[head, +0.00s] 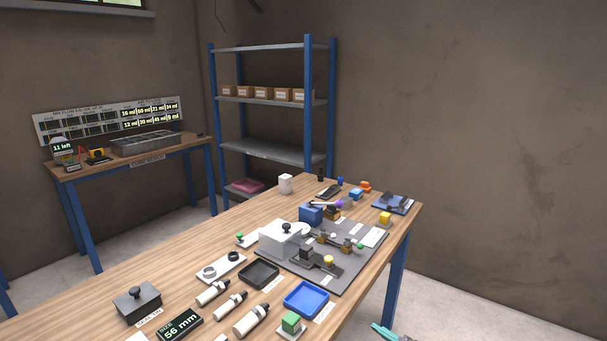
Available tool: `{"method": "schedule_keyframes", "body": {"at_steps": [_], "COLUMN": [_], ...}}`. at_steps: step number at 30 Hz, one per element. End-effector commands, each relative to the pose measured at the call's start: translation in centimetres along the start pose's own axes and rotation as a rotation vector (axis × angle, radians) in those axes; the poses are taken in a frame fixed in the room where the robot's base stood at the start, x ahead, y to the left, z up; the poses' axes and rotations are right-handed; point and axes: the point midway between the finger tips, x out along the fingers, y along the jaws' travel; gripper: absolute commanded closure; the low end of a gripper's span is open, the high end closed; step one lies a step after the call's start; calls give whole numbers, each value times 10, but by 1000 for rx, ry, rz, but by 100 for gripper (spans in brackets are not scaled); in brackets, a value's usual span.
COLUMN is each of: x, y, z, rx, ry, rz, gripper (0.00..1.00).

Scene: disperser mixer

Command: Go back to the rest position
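A teal, pronged shape that appears to be the end of my gripper (384,332) shows at the bottom edge in the head view, right of the table. Most of it is cut off by the frame, and the gap between its fingers cannot be made out. It is apart from the wooden table (190,259) and the things on it. No held object is visible at it. The dark grey plate (345,283) of the mixer station lies on the table, with a white box (280,239) with a black knob and small brass-coloured parts on it.
A blue-posted shelf (274,101) and a side bench (150,157) stand behind. Floor right of the table looks clear.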

Motion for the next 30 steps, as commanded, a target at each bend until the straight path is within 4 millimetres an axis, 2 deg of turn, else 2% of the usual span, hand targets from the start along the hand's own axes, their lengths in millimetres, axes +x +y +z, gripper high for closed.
{"method": "schedule_keyframes", "body": {"at_steps": [5, 8, 11, 16, 21, 24, 27, 30], "x": [-33, -62, -105, -197, -290, -332, -359, -371], "y": [40, 68, 103, 154, 188, 199, 206, 208], "z": [-28, -47, -70, -97, -101, -96, -92, -88], "rx": [-295, -513, -785, -1230, -1539, -1639, -1690, -1713], "ry": [112, 187, 266, 347, 332, 295, 261, 241], "rz": [122, 230, 397, 762, 1148, 1325, 1441, 1497], "gripper": [46, 46, 46, 46, 46, 46, 46, 46]}}
